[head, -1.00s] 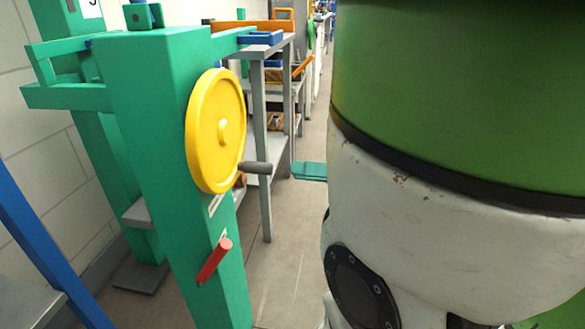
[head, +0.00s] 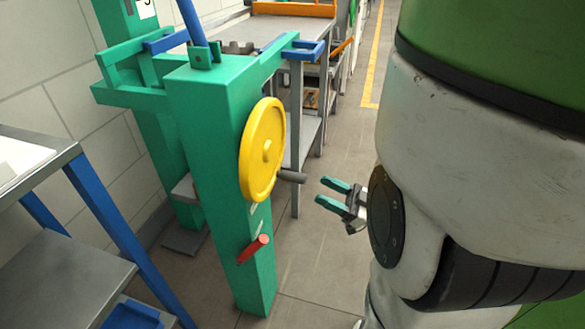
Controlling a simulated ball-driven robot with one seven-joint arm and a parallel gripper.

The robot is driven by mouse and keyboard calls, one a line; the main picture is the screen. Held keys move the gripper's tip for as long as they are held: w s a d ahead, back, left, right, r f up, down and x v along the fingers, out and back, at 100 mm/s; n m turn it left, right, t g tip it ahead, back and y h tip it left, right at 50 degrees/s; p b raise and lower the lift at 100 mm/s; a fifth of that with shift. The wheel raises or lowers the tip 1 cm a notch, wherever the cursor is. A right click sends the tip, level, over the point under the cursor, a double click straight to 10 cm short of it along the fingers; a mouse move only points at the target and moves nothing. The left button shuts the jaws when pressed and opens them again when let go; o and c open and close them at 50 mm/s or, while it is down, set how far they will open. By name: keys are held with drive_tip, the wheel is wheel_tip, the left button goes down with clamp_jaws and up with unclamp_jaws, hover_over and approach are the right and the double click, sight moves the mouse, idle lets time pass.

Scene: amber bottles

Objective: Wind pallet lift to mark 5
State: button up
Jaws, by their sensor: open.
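The pallet lift is a green post frame (head: 205,110) with a yellow handwheel (head: 262,150) on its right face. A dark grey crank handle (head: 292,177) sticks out from the wheel's lower right edge. A red lever (head: 252,249) sits below the wheel on the same post. My gripper (head: 326,192), with teal fingers, is open and empty. In the picture it is just right of and slightly below the crank handle, apart from it. A card (head: 147,8) with a partly cut-off mark shows at the top left of the frame.
A grey metal table with blue legs (head: 95,195) stands at the left front. A grey bench (head: 285,28) stands behind the lift. Bare floor (head: 310,255) lies right of the post. My arm fills the right side.

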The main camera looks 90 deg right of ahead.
sight(286, 172)
drive_tip(key=x, duration=1)
drive_tip(key=shift+p, duration=0.4)
clamp_jaws()
